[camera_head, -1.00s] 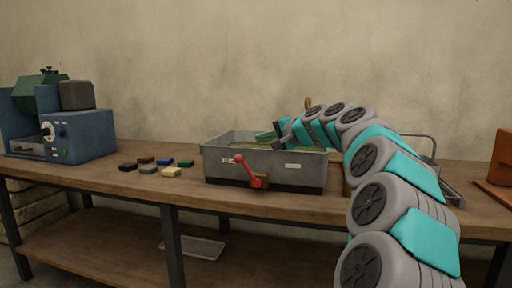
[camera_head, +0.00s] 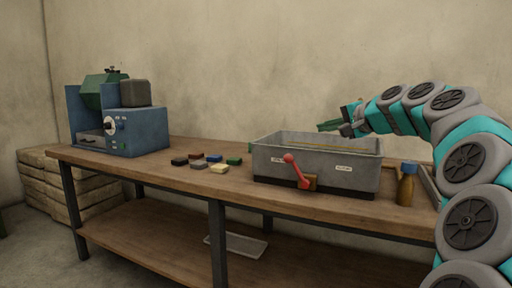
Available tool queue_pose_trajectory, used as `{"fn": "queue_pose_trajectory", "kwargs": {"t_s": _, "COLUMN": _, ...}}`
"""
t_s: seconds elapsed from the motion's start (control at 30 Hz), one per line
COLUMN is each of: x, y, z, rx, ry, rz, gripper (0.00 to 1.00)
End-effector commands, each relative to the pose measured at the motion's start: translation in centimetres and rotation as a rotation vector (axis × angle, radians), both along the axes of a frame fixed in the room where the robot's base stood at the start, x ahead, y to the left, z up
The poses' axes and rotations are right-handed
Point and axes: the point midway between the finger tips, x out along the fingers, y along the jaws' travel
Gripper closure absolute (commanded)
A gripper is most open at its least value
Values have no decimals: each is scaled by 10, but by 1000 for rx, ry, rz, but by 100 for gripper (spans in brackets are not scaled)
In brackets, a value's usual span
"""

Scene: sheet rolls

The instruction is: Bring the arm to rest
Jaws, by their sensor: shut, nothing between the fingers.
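My arm in grey and teal (camera_head: 470,160) arches in from the right side of the view. My gripper (camera_head: 328,126) is at its far end, with dark green fingertips. The fingers point left and look clear of the bin. The small size of the fingers hides their detail.
The bin has a red lever (camera_head: 296,170) in front. A blue machine (camera_head: 137,130) and several coloured blocks (camera_head: 220,168) are on the wooden bench (camera_head: 150,172) to the left. A brown bottle with a blue cap (camera_head: 406,186) stands right of the bin, close to my arm.

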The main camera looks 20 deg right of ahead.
Motion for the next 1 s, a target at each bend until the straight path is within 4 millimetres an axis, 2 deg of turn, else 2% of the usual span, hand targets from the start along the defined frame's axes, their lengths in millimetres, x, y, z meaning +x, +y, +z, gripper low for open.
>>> {"fn": "queue_pose_trajectory", "kwargs": {"t_s": 0.17, "x": 1, "y": 7, "z": -3, "rx": -5, "ry": 9, "rz": 12, "gripper": 100}}
{"fn": "queue_pose_trajectory", "kwargs": {"t_s": 0.27, "x": 5, "y": 34, "z": -13, "rx": -30, "ry": 43, "rz": 60, "gripper": 100}}
{"fn": "queue_pose_trajectory", "kwargs": {"t_s": 0.37, "x": 10, "y": 83, "z": -38, "rx": -73, "ry": 114, "rz": 151, "gripper": 100}}
{"fn": "queue_pose_trajectory", "kwargs": {"t_s": 0.43, "x": 8, "y": 125, "z": -61, "rx": -120, "ry": 177, "rz": 229, "gripper": 100}}
{"fn": "queue_pose_trajectory", "kwargs": {"t_s": 0.57, "x": -10, "y": 201, "z": -111, "rx": -214, "ry": 305, "rz": 381, "gripper": 100}}
{"fn": "queue_pose_trajectory", "kwargs": {"t_s": 0.7, "x": -48, "y": 269, "z": -168, "rx": -330, "ry": 444, "rz": 544, "gripper": 100}}
{"fn": "queue_pose_trajectory", "kwargs": {"t_s": 0.8, "x": -87, "y": 307, "z": -212, "rx": -418, "ry": 549, "rz": 657, "gripper": 100}}
{"fn": "queue_pose_trajectory", "kwargs": {"t_s": 0.87, "x": -113, "y": 325, "z": -239, "rx": -471, "ry": 614, "rz": 725, "gripper": 100}}
{"fn": "queue_pose_trajectory", "kwargs": {"t_s": 0.97, "x": -164, "y": 345, "z": -282, "rx": -562, "ry": 726, "rz": 832, "gripper": 100}}
{"fn": "queue_pose_trajectory", "kwargs": {"t_s": 1.0, "x": -186, "y": 350, "z": -299, "rx": -595, "ry": 773, "rz": 878, "gripper": 100}}
